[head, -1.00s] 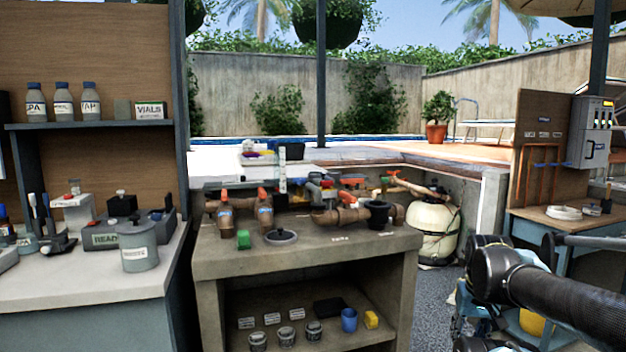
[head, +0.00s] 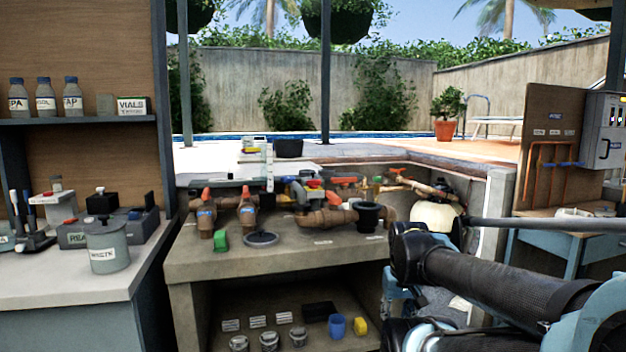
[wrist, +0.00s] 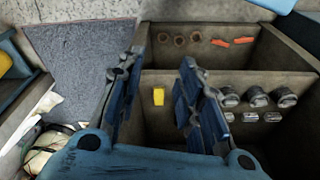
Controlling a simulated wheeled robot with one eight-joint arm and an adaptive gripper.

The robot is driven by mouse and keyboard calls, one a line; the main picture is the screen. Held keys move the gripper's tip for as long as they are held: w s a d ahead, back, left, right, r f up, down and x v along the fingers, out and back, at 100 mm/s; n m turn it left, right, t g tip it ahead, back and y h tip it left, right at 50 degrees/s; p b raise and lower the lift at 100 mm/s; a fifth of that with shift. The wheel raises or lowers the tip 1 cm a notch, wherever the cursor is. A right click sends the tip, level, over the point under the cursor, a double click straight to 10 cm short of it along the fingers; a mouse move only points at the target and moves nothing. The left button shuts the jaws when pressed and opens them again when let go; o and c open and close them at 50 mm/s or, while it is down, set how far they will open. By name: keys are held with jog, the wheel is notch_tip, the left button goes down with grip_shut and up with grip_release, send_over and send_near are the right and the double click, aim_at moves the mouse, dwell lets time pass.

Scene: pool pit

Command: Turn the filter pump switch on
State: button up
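No part is clearly readable as the filter pump switch. A grey control box (head: 605,132) with small lights and a handle is mounted at the far right in the head view, cut by the picture edge. The cream filter tank (head: 432,216) stands behind the stone bench, partly hidden by my arm.
The stone bench (head: 200,266) carries pipes, valves with red handles (head: 247,195) and a black cup (head: 372,217). Its lower shelf holds jars, a blue cup (head: 337,325) and a yellow block (head: 360,325). A blue table (head: 570,246) stands right, below the control box. Grey floor (wrist: 75,60) is clear beside the bench.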

notch_tip(320, 180, up, 2)
jog(key=r, duration=0.1)
notch_tip(320, 180, up, 45)
jog(key=n+g, duration=0.2)
jog(key=n, duration=1.9)
send_over(313, 184)
jog(key=w, duration=0.1)
notch_tip(313, 184, down, 17)
jog(key=shift+d+r, duration=0.1)
grip_shut()
